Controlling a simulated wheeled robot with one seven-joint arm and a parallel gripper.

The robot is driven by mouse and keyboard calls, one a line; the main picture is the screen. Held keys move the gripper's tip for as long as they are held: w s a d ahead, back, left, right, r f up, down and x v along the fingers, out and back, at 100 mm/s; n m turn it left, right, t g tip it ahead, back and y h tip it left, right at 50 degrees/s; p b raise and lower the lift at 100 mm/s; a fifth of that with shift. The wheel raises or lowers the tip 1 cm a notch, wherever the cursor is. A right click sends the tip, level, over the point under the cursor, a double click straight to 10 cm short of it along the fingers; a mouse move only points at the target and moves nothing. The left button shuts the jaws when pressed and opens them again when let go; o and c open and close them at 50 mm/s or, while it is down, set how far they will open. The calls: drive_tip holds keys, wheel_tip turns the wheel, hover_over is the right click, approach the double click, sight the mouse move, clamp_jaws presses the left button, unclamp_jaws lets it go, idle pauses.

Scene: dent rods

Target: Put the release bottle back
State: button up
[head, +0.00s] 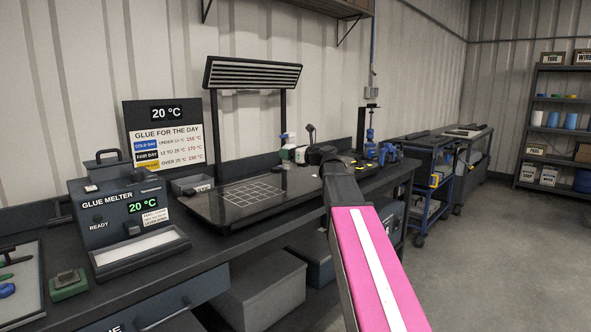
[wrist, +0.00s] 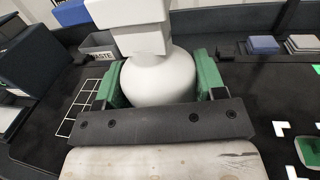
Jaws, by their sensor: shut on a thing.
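The release bottle (wrist: 158,80) is white and rounded, with a blocky white spray head on top. In the wrist view it sits between the green jaws of my gripper (wrist: 160,88), which is shut on its body. In the head view the bottle's spray head (head: 291,138) shows upright over the back right of the dark bench, just beyond the end of my arm. My wrist and jaws hide most of the bottle there. I cannot tell whether its base touches the bench. White corner marks (wrist: 285,129) show on the bench at right in the wrist view.
A white grid (head: 253,191) marks the dark board left of my gripper. The waste bin (wrist: 98,46) and glue melter (head: 128,215) stand further left. A slatted lamp (head: 252,75) rises behind the board. Blue tools (head: 388,152) stand on the bench right of my gripper.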

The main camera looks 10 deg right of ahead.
drive_tip(key=shift+w+d+f, duration=0.55)
drive_tip(key=shift+w+f, duration=0.15)
drive_tip(key=shift+f, duration=0.5)
drive_tip(key=shift+w+d+f, duration=0.55)
drive_tip(key=shift+w+f, duration=0.15)
drive_tip(key=shift+f, duration=0.5)
drive_tip(key=shift+w+d+f, duration=0.55)
drive_tip(key=shift+w+f, duration=0.15)
drive_tip(key=shift+f, duration=0.5)
drive_tip(key=shift+f, duration=0.1)
drive_tip(key=o, duration=1.2)
